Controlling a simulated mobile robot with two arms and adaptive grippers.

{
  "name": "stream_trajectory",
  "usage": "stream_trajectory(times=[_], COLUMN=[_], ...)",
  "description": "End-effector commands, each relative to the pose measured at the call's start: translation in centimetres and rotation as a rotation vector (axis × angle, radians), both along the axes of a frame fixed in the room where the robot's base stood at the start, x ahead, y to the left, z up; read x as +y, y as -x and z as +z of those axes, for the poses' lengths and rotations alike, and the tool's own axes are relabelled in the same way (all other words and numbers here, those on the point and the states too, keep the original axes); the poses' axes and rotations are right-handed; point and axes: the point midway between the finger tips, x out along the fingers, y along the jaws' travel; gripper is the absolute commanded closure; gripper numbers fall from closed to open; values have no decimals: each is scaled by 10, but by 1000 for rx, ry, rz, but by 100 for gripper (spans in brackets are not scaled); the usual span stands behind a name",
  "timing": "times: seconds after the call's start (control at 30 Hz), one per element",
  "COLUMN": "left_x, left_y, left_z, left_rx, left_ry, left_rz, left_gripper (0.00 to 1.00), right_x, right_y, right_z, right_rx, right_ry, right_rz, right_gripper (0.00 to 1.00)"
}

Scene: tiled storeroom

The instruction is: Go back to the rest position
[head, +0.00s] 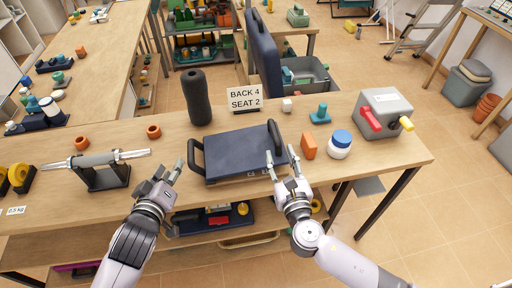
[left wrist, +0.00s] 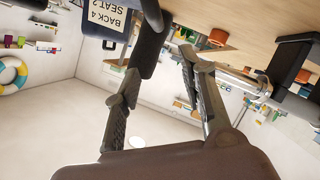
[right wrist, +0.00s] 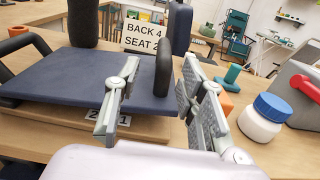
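My left gripper (head: 170,172) is over the front of the bench, left of a dark blue pad with two black handles (head: 238,155). Its fingers are apart and empty in the left wrist view (left wrist: 160,85); a black handle shows beyond them. My right gripper (head: 282,162) is at the pad's front right corner, close to the right handle. Its fingers are apart in the right wrist view (right wrist: 155,95), with the black handle (right wrist: 162,85) showing between them. I see no grip on it, but cannot tell whether a finger touches it.
The wooden bench (head: 385,172) also holds a black roller (head: 197,97), a sign (head: 244,98), an orange block (head: 308,146), a blue-lidded jar (head: 340,146), a grey box (head: 383,112) and a metal bar on a black stand (head: 96,165). Tiled floor (head: 455,205) is clear at right.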

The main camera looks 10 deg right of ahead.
Motion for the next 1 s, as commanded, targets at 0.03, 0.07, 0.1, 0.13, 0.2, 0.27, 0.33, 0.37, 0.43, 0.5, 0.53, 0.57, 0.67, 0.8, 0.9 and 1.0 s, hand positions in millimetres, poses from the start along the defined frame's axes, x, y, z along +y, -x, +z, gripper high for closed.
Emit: stream_trajectory(times=[0.03,0.07,0.1,0.13,0.2,0.27,0.33,0.37,0.43,0.5,0.53,0.57,0.67,0.8,0.9,1.0], left_x=[0,0,0,0,0,0,0,0,0,0,0,0,0,2,10,23], left_y=[0,0,0,0,0,0,0,0,0,0,0,0,0,4,17,42], left_z=[0,0,0,0,0,0,0,0,0,0,0,0,0,-5,-17,-38], left_rx=[0,0,0,0,0,0,0,0,0,0,0,0,0,19,75,180], left_ry=[0,0,0,0,0,0,0,0,0,0,0,0,0,-17,-76,-178], left_rz=[0,0,0,0,0,0,0,0,0,0,0,0,0,5,13,11], left_gripper=[62,62,62,62,62,62,62,62,62,62,62,62,62,62,62,62], right_x=[0,-1,-1,-1,-1,-1,-1,-1,-1,-1,-1,-1,-1,-6,-25,-53], right_y=[7,10,13,15,17,18,18,18,18,18,18,18,18,20,26,44], right_z=[-1,-1,0,0,0,0,0,0,0,0,0,0,0,-1,-5,-20], right_rx=[2,2,1,0,0,0,0,0,0,0,0,0,0,18,74,156], right_ry=[0,0,0,0,1,1,1,1,1,1,1,1,1,-76,-313,-712], right_rz=[0,0,0,0,0,0,-1,-1,0,0,0,0,0,-30,-131,-316], right_gripper=[63,63,63,63,63,63,63,63,63,63,63,63,63,63,63,63])
